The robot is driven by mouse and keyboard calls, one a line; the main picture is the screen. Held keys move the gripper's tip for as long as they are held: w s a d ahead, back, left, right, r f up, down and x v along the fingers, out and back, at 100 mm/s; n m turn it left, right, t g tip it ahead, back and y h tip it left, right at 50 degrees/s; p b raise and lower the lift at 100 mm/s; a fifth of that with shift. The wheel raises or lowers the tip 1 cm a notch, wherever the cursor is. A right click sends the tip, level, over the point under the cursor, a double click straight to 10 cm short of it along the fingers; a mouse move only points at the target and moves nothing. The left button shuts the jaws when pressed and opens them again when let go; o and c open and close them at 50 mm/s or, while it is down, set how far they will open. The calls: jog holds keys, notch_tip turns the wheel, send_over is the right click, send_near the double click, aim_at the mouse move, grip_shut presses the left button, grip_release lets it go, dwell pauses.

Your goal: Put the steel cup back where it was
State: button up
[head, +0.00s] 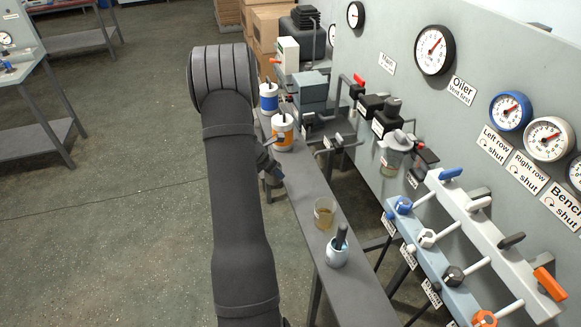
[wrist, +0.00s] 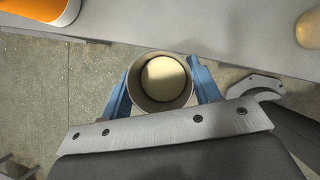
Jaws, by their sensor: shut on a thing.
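My gripper (wrist: 162,78) shows in the wrist view with its blue fingers shut on the two sides of a round grey cup, the steel cup (wrist: 141,96). I look down into its open mouth, where a pale cream round surface fills most of the inside. The cup is at the near edge of the narrow grey bench (wrist: 200,28), partly over the floor in this view. Its height against the bench top is unclear.
Bench space is clear between the orange-banded tin and the glass. Valves and gauges line the right.

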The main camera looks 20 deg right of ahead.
jog(key=w+d+r+n+t+y, duration=0.2)
jog(key=w+d+r+n+t, duration=0.1)
jog(key=w+d+r+n, duration=0.5)
jog(key=shift+m, duration=0.8)
jog(key=f, duration=0.3)
jog(key=d+f, duration=0.1)
jog(key=f, duration=0.3)
jog(key=w+d+f, duration=0.1)
jog(key=f, duration=0.2)
jog(key=shift+d+f, duration=0.2)
jog(key=shift+f, duration=0.15)
jog(key=shift+f, duration=0.15)
jog(key=o, duration=1.1)
jog(key=shift+c, duration=0.2)
jog(key=shift+r, duration=0.25)
jog(key=v, duration=1.1)
jog(key=shift+a+r, duration=0.15)
jog(key=shift+r, duration=0.3)
